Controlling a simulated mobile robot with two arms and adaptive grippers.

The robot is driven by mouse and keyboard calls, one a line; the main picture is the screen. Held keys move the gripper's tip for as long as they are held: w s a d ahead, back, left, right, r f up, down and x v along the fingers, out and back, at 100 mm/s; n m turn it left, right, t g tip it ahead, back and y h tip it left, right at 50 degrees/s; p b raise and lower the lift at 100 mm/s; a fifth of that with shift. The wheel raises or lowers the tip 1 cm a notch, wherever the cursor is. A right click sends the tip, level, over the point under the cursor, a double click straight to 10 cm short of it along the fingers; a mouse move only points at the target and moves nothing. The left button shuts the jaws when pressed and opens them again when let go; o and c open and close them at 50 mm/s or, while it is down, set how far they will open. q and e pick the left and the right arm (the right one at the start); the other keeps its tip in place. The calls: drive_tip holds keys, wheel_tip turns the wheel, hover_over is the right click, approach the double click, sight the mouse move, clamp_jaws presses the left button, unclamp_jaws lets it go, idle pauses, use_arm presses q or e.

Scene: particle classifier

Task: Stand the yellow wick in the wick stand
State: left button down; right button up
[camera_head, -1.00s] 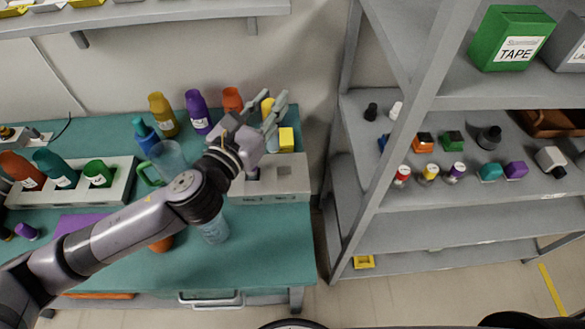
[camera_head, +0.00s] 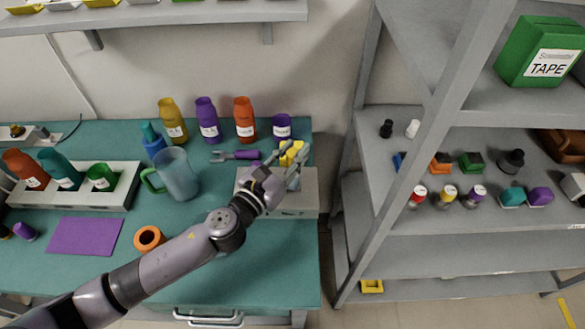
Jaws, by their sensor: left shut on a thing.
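My left gripper (camera_head: 290,172) is shut on the yellow wick (camera_head: 291,150), above the back part of a grey block with a label on its front (camera_head: 293,210), which looks like the wick stand. The block stands at the right end of the teal bench. The yellow wick shows beyond and between the fingers; its lower end is hidden. I cannot tell whether it touches the block or sits in a hole. The gripper and wrist cover much of the block's top. My right gripper is not in view.
Orange (camera_head: 244,120), purple (camera_head: 208,121) and yellow (camera_head: 172,121) bottles stand at the back. A clear jug (camera_head: 178,176) is left. Grey shelving (camera_head: 400,210) stands close to the right.

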use_arm(q)
wheel_tip(320, 180, down, 4)
drive_tip(key=shift+r+b, duration=0.1)
drive_tip(key=shift+b, duration=0.8)
drive_tip(key=shift+f, duration=0.25)
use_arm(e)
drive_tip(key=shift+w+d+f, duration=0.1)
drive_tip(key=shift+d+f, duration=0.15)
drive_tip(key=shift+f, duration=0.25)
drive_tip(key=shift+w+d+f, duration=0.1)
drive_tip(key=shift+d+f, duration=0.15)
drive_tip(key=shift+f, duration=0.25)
use_arm(q)
drive_tip(key=shift+f, duration=0.1)
drive_tip(key=c, duration=1.8)
unclamp_jaws()
drive_tip(key=shift+f, duration=0.15)
drive_tip(key=o, duration=0.5)
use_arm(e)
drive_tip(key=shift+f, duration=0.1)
